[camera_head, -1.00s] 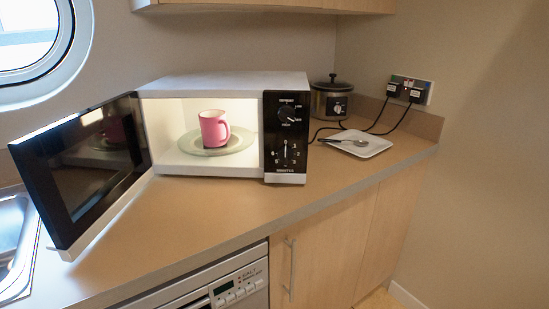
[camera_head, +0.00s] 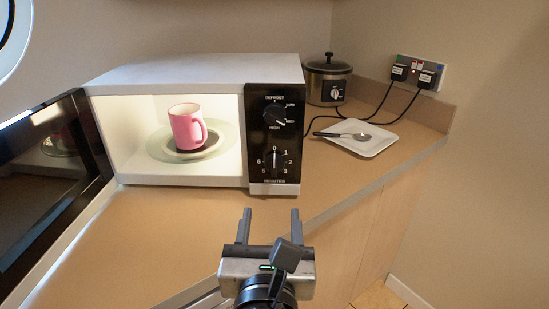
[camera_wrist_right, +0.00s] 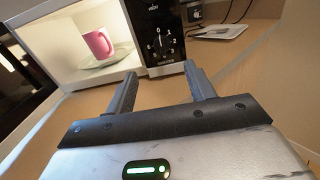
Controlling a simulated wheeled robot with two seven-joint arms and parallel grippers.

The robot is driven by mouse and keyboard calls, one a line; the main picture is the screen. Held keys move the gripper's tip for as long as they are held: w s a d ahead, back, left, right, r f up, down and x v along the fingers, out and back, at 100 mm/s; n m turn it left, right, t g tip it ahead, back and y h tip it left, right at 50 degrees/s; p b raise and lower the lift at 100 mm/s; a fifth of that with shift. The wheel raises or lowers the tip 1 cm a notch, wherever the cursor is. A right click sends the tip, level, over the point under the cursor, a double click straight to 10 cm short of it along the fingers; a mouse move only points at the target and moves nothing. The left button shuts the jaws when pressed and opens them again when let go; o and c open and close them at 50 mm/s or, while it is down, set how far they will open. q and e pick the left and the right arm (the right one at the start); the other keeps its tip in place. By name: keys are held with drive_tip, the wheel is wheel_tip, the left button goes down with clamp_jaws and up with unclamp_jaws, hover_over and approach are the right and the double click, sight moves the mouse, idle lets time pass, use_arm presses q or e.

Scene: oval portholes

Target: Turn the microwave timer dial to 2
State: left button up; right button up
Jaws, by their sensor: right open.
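The microwave (camera_head: 190,75) stands on the counter with its door (camera_head: 45,185) open to the left. Its black control panel (camera_head: 273,130) has an upper power dial (camera_head: 275,114) and a lower timer dial (camera_head: 277,160) marked 0 at the top and several minute numbers around it. The timer dial's pointer looks upright, toward 0. My right gripper (camera_head: 269,222) is open and empty, in front of and below the panel, apart from the dial. In the right wrist view the timer dial (camera_wrist_right: 160,45) shows beyond and between the open fingers (camera_wrist_right: 163,88). My left gripper is not in view.
A pink mug (camera_head: 187,128) stands on the plate inside the lit microwave. A slow cooker (camera_head: 328,80), a white dish (camera_head: 368,139) with a spoon, and a wall socket (camera_head: 420,73) with cords are to the right. The counter front (camera_head: 190,230) is clear.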

sight(275, 162)
drive_tip(key=w, duration=1)
drive_tip(key=w+p, duration=0.1)
drive_tip(key=w, duration=0.4)
drive_tip(key=shift+w+d, duration=0.25)
drive_tip(key=shift+d, duration=0.05)
drive_tip(key=c, duration=1)
